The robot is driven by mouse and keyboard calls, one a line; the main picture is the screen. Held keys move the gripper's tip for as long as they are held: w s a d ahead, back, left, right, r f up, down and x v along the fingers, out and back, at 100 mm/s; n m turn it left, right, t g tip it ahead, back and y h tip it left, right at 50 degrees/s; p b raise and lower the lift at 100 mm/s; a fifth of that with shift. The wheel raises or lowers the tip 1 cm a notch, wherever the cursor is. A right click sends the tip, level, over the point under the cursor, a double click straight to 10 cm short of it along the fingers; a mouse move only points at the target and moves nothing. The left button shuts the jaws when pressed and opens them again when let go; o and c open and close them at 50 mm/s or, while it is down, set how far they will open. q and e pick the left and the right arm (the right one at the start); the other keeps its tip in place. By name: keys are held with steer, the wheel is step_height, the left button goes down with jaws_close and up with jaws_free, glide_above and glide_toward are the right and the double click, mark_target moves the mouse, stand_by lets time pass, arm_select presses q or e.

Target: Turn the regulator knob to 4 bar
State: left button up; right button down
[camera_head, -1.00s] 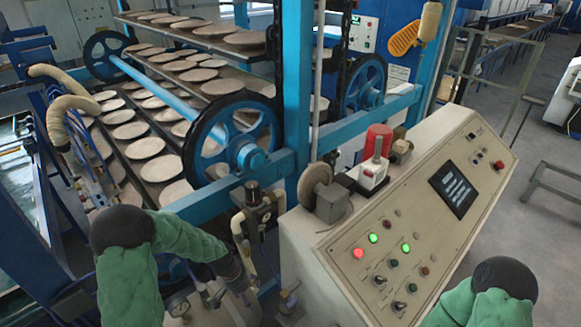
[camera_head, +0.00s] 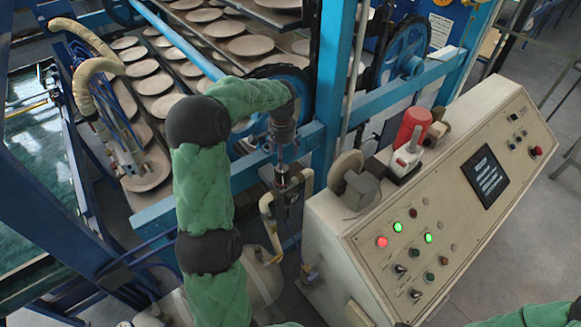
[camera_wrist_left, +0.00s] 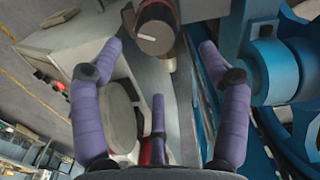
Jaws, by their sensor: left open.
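The regulator knob (camera_wrist_left: 155,30) shows in the left wrist view as a dark round cap with a pale grey disc on its end, at the top middle. My left gripper (camera_wrist_left: 160,48) is open, with purple fingers on either side below the knob and a third finger lower in the middle. I see no contact with the knob. In the head view my left gripper (camera_head: 283,165) points down over the regulator assembly (camera_head: 290,188) and hides the knob. The pressure reading cannot be made out. My right gripper is out of view.
A beige control console (camera_head: 450,190) with lit buttons stands right of the regulator; a grey round disc (camera_head: 346,172) juts from its near side. A blue frame beam (camera_head: 310,135) runs close behind my left gripper. Beige pipes (camera_head: 270,225) curve beside the regulator.

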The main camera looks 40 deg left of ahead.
mark_target(282, 171)
arm_select(q)
steer(key=shift+s+d+f, duration=0.1)
steer(key=shift+s+f, duration=0.3)
steer(key=shift+f, duration=0.2)
steer(key=shift+s+f, duration=0.4)
steer(key=shift+f, duration=0.15)
steer(key=f, duration=0.4)
steer(key=w+f+p, duration=0.1)
steer(key=shift+f, duration=0.4)
steer(key=shift+s+f, duration=0.25)
steer(key=shift+f, duration=0.2)
steer(key=shift+w+f, duration=0.15)
steer(key=shift+f, duration=0.15)
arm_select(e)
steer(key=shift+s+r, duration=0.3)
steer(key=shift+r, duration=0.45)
arm_select(q)
steer(key=c, duration=1.2)
